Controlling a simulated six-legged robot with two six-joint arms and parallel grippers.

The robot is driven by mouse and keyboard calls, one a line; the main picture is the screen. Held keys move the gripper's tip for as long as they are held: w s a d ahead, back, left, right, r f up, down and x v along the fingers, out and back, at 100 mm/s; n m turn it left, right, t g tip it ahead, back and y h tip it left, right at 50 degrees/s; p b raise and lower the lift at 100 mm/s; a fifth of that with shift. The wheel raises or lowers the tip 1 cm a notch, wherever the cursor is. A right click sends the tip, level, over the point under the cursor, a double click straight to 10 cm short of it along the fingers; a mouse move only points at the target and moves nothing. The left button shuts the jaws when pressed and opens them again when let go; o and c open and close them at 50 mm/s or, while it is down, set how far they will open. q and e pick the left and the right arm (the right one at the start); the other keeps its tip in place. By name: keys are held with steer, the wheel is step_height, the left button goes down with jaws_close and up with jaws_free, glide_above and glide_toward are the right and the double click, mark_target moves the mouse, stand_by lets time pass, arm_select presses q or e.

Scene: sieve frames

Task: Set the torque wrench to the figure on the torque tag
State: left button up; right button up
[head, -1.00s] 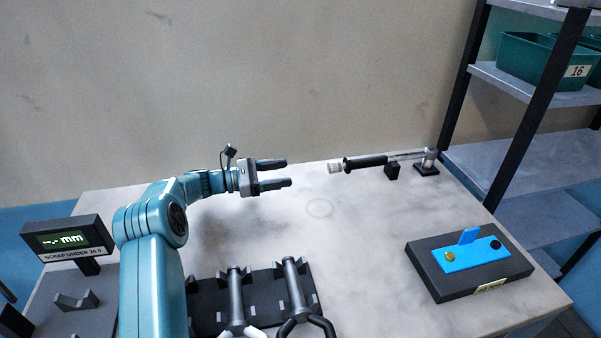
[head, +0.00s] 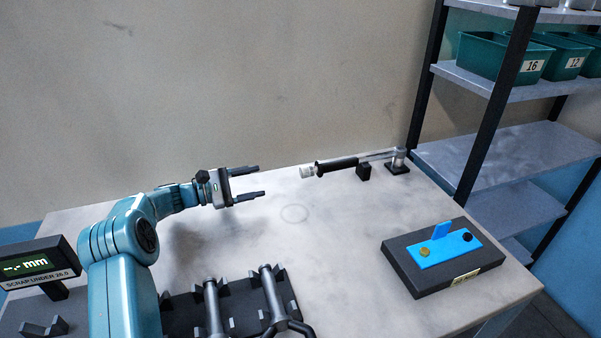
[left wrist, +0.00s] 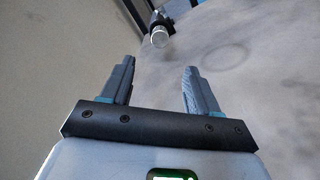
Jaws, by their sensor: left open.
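The torque wrench (head: 337,165) lies across low black stands at the back of the bench, with a black grip and a pale knob (head: 307,171) at its left end. My left gripper (head: 262,181) is open and empty, left of the knob and apart from it. In the left wrist view the knob (left wrist: 159,38) shows ahead of and above the gap between the open fingers (left wrist: 160,78). I cannot make out a torque tag or any figure on the wrench. My right gripper is not in view.
A black block with a blue plate (head: 446,248) sits at the right front. A rack with rods (head: 235,304) stands at the front. A display (head: 38,262) reading "-.- mm" is at the left. Shelves with green bins (head: 493,58) stand at the right. The bench middle is clear.

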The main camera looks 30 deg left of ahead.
mark_target(301, 173)
arm_select(q)
steer(key=p+x, duration=0.1)
steer(key=x, duration=1.3)
steer(key=shift+w+d+p, duration=0.25)
steer(key=shift+w+p, duration=0.05)
steer(key=shift+p, duration=0.1)
steer(key=c, duration=1)
